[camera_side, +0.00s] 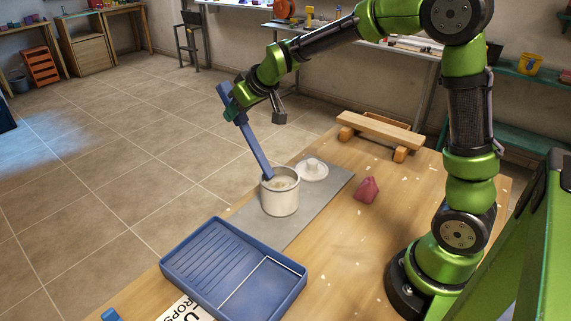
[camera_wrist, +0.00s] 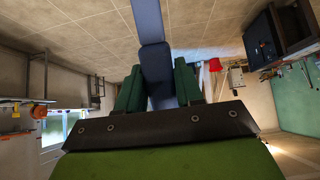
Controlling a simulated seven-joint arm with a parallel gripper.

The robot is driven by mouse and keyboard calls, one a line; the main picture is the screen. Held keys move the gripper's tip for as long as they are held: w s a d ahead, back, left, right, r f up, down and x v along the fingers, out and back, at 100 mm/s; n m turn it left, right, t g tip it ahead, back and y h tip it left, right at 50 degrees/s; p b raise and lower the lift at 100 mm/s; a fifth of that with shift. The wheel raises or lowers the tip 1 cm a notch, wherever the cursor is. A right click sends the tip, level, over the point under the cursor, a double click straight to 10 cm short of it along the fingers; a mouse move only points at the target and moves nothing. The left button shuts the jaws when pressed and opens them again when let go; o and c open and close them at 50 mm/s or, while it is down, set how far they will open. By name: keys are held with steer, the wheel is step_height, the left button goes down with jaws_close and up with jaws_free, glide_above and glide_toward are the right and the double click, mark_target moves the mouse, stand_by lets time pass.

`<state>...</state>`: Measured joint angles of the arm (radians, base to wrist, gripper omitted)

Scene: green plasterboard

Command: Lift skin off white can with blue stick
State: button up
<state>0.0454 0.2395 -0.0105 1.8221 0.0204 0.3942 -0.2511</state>
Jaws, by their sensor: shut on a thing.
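The white can (camera_side: 280,194) stands upright and open on a grey mat at the table's far left edge. Pale contents show inside it, with a tan patch on the surface. The blue stick (camera_side: 254,146) is tilted, its lower end inside the can's mouth at the left of the opening. That lower tip is hard to make out against the contents. My gripper (camera_side: 235,101) is shut on the stick's upper part, above and left of the can. In the wrist view the stick (camera_wrist: 155,62) runs up between the two green fingers of my gripper (camera_wrist: 158,82).
A white lid (camera_side: 312,169) lies behind the can on the grey mat (camera_side: 325,190). A blue paint tray (camera_side: 235,270) is in front. A small red object (camera_side: 368,189) lies to the right, and a wooden block stand (camera_side: 380,130) is at the back.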

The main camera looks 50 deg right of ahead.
mark_target(246, 127)
steer(key=shift+s+f, duration=0.7)
steer(key=shift+f, duration=0.3)
steer(key=shift+s+f, duration=0.65)
steer(key=shift+f, duration=0.3)
steer(key=shift+w+r, duration=0.8)
steer(key=shift+r, duration=0.4)
steer(key=shift+w+r, duration=0.8)
steer(key=shift+r, duration=0.35)
steer(key=shift+w+r, duration=0.8)
steer(key=shift+r, duration=0.4)
steer(key=shift+r, duration=2.5)
